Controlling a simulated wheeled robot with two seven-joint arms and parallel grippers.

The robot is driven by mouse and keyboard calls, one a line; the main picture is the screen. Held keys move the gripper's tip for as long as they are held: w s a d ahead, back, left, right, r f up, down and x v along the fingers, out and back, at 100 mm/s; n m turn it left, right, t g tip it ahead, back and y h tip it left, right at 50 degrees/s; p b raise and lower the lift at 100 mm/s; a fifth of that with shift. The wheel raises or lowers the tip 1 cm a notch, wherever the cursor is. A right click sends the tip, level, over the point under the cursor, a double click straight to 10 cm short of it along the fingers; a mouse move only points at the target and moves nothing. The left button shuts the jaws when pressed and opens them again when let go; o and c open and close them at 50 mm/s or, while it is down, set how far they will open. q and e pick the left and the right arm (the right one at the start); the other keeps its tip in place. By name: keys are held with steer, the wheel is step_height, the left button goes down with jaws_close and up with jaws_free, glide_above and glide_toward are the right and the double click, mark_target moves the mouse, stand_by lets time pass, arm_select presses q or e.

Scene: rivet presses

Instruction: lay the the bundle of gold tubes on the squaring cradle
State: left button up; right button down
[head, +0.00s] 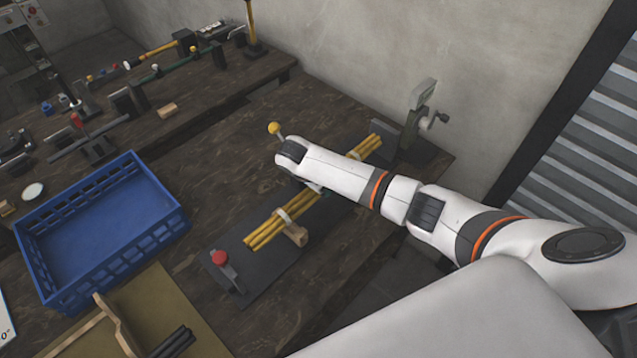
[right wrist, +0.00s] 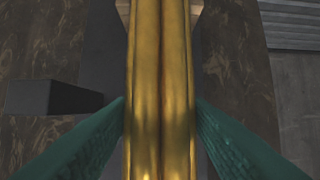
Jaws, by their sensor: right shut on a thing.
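The bundle of gold tubes (head: 267,229) lies lengthwise over the squaring cradle (head: 252,287), a long dark plate with a wooden support (head: 296,236). Pale bands wrap the bundle near both ends. My right gripper (head: 316,188) is at the bundle's middle, mostly hidden under my forearm. In the right wrist view its teal fingers (right wrist: 160,108) are shut on the tubes (right wrist: 160,60), one on each side. A pale wooden support (right wrist: 122,8) shows at the far end, flanking the tubes. Whether the bundle rests fully on the supports is hard to tell. My left gripper is out of view.
A red knob (head: 220,258) stands at the cradle's near end, and a crank device (head: 423,117) at its far end. A yellow ball knob (head: 274,128) rises beside my wrist. A blue crate (head: 183,211) stands left. Bare bench lies between crate and cradle.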

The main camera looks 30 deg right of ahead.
steer(key=shift+r+p, duration=0.15)
steer(key=shift+p, duration=0.5)
stand_by(1.2)
steer(key=shift+f+b, duration=0.8)
steer(key=shift+f, duration=0.75)
steer(key=c, duration=0.8)
jaws_free()
steer(key=shift+o, duration=0.7)
steer(key=shift+s+f, duration=0.1)
steer(key=shift+s, duration=0.05)
steer(key=b+v, duration=0.1)
steer(key=v, duration=1.1)
steer(key=shift+b, duration=0.35)
